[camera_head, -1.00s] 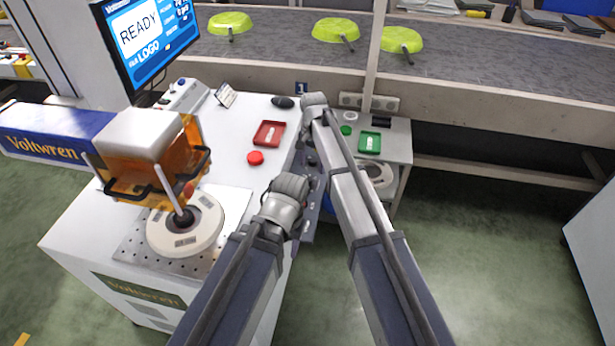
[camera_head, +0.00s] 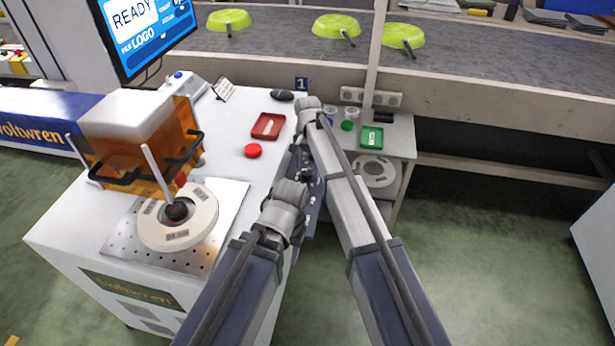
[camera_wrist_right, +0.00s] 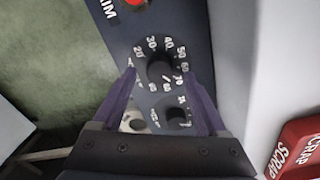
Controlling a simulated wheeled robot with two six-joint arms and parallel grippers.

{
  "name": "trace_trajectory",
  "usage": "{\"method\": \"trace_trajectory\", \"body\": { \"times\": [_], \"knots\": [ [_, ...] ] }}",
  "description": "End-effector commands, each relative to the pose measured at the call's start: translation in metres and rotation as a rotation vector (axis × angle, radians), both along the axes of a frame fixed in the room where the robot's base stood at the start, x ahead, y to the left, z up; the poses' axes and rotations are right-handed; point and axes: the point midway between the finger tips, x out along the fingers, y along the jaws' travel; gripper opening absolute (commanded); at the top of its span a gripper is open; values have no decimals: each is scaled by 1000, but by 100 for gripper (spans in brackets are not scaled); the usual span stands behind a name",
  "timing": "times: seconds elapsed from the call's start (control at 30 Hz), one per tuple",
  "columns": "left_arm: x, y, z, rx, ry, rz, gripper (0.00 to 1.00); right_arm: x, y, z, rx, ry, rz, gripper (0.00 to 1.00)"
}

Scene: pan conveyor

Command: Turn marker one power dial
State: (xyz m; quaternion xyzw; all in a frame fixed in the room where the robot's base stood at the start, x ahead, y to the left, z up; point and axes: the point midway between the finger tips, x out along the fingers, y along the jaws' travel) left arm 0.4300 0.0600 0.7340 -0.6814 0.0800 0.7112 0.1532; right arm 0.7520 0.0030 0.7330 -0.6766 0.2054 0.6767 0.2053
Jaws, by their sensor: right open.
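In the right wrist view a black round dial (camera_wrist_right: 160,72) with white numbers from 20 upward sits on a dark control panel (camera_wrist_right: 108,35). The word naming this dial is not readable. My right gripper (camera_wrist_right: 158,67) is open, with one finger on each side of the dial; I cannot tell whether they touch it. A second, smaller dial (camera_wrist_right: 178,116) lies nearer the gripper's palm. In the head view the panel (camera_head: 312,208) runs along the bench's right edge, and my arms largely hide the right gripper (camera_head: 304,172) and the dials. My left gripper cannot be made out.
A red SCRAP tray (camera_head: 268,126), red button (camera_head: 253,151) and orange-hooded machine (camera_head: 140,130) are on the white bench. A green tray (camera_head: 372,138) is on the right side table. Green pans (camera_head: 335,26) lie on the conveyor behind.

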Motion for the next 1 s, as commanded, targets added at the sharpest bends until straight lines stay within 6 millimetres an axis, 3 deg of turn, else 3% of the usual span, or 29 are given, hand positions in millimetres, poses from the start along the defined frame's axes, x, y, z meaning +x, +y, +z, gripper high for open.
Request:
{"method": "trace_trajectory", "body": {
  "times": [0.1, 0.43, 1.0],
  "knots": [
    [0, 0, -14, 0, 0, 0, 50, 0, 0, -14, 0, 0, 0, 76],
    [0, 0, -14, 0, 0, 0, 50, 0, 0, -14, 0, 0, 0, 76],
    [0, 0, -14, 0, 0, 0, 50, 0, 0, -14, 0, 0, 0, 11]
  ]
}}
